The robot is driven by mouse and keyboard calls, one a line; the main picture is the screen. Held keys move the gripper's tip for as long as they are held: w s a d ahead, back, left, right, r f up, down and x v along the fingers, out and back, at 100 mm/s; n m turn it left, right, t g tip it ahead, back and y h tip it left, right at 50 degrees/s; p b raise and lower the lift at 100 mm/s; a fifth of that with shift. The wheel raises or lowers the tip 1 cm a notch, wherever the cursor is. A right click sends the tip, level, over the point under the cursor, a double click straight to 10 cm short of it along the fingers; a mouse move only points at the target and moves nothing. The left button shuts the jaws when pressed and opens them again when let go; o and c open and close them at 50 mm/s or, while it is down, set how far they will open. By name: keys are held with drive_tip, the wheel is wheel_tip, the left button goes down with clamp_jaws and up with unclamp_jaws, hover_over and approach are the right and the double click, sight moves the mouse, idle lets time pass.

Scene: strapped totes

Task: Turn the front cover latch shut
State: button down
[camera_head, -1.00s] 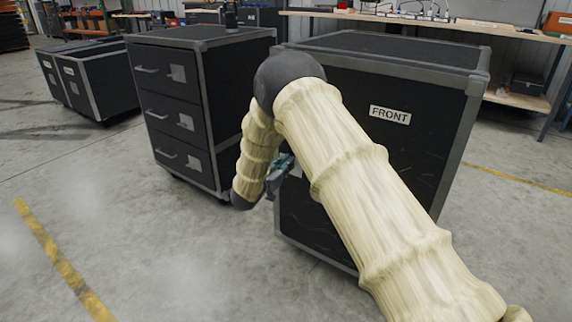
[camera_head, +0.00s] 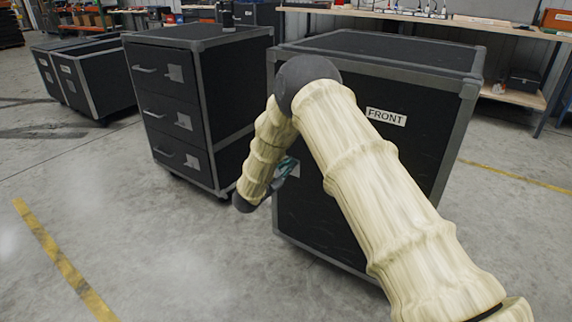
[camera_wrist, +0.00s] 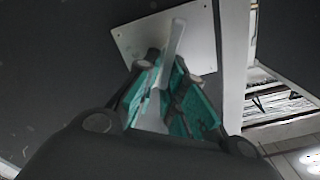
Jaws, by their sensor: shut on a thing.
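The black case with the FRONT label and grey metal edges (camera_head: 400,160) stands at the right in the head view. Its latch shows in the wrist view as a pale handle (camera_wrist: 176,38) on a light square plate (camera_wrist: 135,42) on the dark cover, close to the cover's metal edge. The handle stands nearly upright in that view, leaning slightly. My gripper (camera_wrist: 170,85) is shut on the handle, with its teal finger pads on either side of it. In the head view my gripper (camera_head: 284,172) is at the left side of the front cover, partly hidden by my arm.
A black case with several drawers (camera_head: 172,105) stands to the left, with a narrow gap to the FRONT case. Lower open-topped black totes (camera_head: 85,78) stand farther left. A workbench (camera_head: 450,22) runs behind. The floor in front is clear.

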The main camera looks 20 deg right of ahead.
drive_tip(key=shift+s+d+f+m+p, duration=0.1)
drive_tip(key=shift+f+m, duration=0.05)
drive_tip(key=shift+m, duration=0.6)
drive_tip(key=shift+s+f+m+p, duration=0.1)
drive_tip(key=shift+s+f+m, duration=0.1)
drive_tip(key=shift+m, duration=0.5)
drive_tip(key=shift+s+d+f+m+p, duration=0.1)
drive_tip(key=shift+f+m, duration=0.05)
drive_tip(key=shift+m, duration=0.6)
drive_tip(key=shift+f+m, duration=0.1)
drive_tip(key=shift+m, duration=0.6)
drive_tip(key=shift+f+m, duration=0.2)
drive_tip(key=shift+m, duration=0.65)
drive_tip(key=shift+f+m, duration=0.15)
drive_tip(key=shift+m, duration=0.7)
drive_tip(key=shift+a+f+m, duration=0.1)
drive_tip(key=shift+f+m, duration=0.05)
drive_tip(key=shift+m, duration=0.95)
drive_tip(key=c, duration=1.6)
unclamp_jaws()
drive_tip(key=shift+w+a, duration=0.1)
drive_tip(key=shift+c, duration=0.2)
drive_tip(key=shift+o, duration=0.2)
drive_tip(key=shift+d, duration=0.3)
drive_tip(key=v, duration=1.2)
drive_tip(key=shift+f, duration=0.1)
